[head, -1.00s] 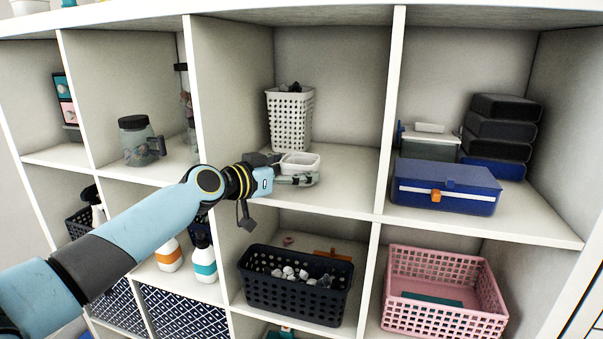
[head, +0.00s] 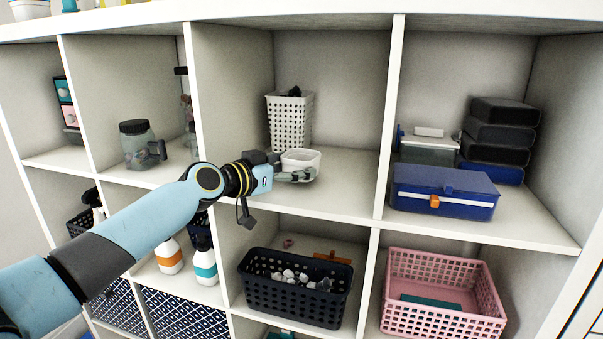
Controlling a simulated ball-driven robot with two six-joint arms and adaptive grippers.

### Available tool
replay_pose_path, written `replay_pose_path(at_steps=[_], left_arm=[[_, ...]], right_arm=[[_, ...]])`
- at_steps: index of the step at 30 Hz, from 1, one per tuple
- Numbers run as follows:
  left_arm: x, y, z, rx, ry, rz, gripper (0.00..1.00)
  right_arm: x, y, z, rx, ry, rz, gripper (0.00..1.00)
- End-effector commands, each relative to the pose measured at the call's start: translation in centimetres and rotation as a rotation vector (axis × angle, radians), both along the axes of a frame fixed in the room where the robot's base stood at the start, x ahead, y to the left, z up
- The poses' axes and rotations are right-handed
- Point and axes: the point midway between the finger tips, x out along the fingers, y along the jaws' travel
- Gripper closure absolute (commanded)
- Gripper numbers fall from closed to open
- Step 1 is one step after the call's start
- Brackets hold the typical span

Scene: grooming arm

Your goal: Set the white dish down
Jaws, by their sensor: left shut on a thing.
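The white dish (head: 301,158) is a small open square bowl in the upper middle compartment of the shelf, in front of the tall white basket. My left gripper (head: 292,175) reaches in from the left and is shut on the dish at its near side. The dish looks roughly level, at or just above the shelf board (head: 345,190); I cannot tell whether it touches the board. My right gripper is not in view.
The tall white perforated basket (head: 290,122) stands close behind the dish. Dividers bound the compartment at left and right (head: 391,110). Bare board lies right of the dish. A dark basket (head: 295,300) sits below, a blue case (head: 445,192) to the right.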

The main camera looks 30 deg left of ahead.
Motion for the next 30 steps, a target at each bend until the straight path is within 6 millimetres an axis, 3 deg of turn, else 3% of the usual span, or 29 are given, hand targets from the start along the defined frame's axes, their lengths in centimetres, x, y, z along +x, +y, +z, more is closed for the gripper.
replay_pose_path(at_steps=[16, 30], left_arm=[[0.0, 0.0, 3.3, 0.002, -0.001, 0.000, 0.68], [0.0, 0.0, 3.4, 0.001, -0.001, 0.000, 0.68]], right_arm=[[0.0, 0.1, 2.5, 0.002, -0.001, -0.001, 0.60], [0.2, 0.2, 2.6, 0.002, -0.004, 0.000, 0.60]])
